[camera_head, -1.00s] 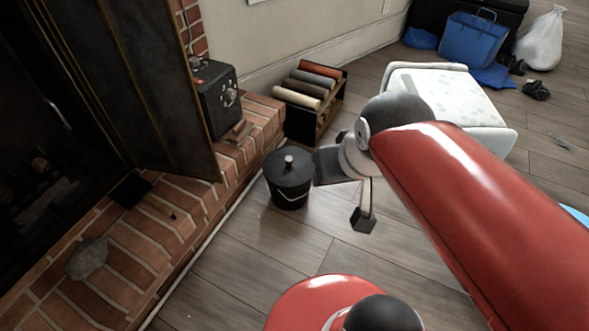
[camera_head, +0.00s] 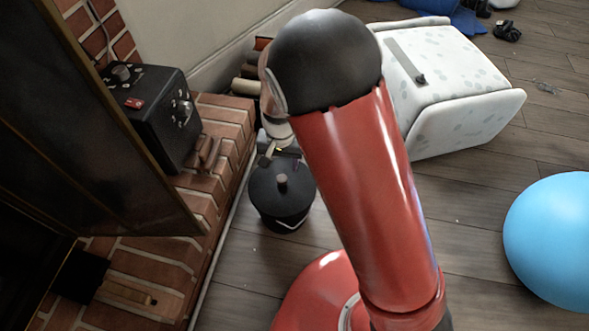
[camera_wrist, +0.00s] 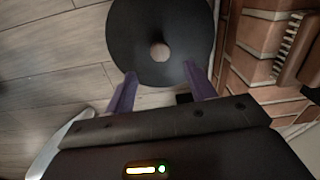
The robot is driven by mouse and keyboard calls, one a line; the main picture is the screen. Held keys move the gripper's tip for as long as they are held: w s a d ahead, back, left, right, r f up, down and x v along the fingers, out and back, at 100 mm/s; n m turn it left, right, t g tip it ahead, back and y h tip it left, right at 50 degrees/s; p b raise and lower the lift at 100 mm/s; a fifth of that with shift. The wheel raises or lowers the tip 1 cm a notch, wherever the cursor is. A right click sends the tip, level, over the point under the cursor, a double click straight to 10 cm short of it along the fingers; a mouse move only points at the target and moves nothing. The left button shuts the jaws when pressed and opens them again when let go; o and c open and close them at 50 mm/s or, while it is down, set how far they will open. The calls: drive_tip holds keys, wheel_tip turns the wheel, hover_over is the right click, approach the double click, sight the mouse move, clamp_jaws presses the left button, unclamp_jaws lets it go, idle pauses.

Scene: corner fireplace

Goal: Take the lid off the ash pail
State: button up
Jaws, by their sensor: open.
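The ash pail (camera_head: 283,212) is a black bucket standing on the wood floor beside the brick hearth. Its flat black lid (camera_head: 268,186) is on it, with a small round knob (camera_head: 282,181) at the centre. In the wrist view the lid (camera_wrist: 135,40) is a dark disc with its knob (camera_wrist: 159,51) pale and round. My gripper (camera_wrist: 161,82) is open and empty, its two purple fingers pointing at the lid with the knob beyond and between the tips. In the head view my arm hides most of the gripper, which is at the pail's far side.
The brick hearth (camera_head: 215,140) runs along the left, with a black box (camera_head: 160,110) on it and an open dark fireplace door (camera_head: 100,130). A white patterned seat (camera_head: 445,75) and a blue ball (camera_head: 555,235) are on the right. A hearth brush (camera_wrist: 291,48) shows in the wrist view.

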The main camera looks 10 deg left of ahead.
sight(282, 178)
wheel_tip(282, 178, down, 3)
drive_tip(key=shift+w+a+f+b, duration=0.1)
drive_tip(key=shift+w+b, duration=0.05)
drive_tip(key=shift+b, duration=0.15)
drive_tip(key=f, duration=0.2)
drive_tip(key=f+b, duration=0.1)
drive_tip(key=f, duration=0.2)
drive_tip(key=shift+s+f, duration=0.2)
drive_tip(key=shift+f, duration=0.1)
drive_tip(key=shift+c, duration=0.4)
drive_tip(key=c, duration=1.1)
drive_tip(key=shift+o, duration=0.2)
drive_tip(key=shift+r, duration=0.15)
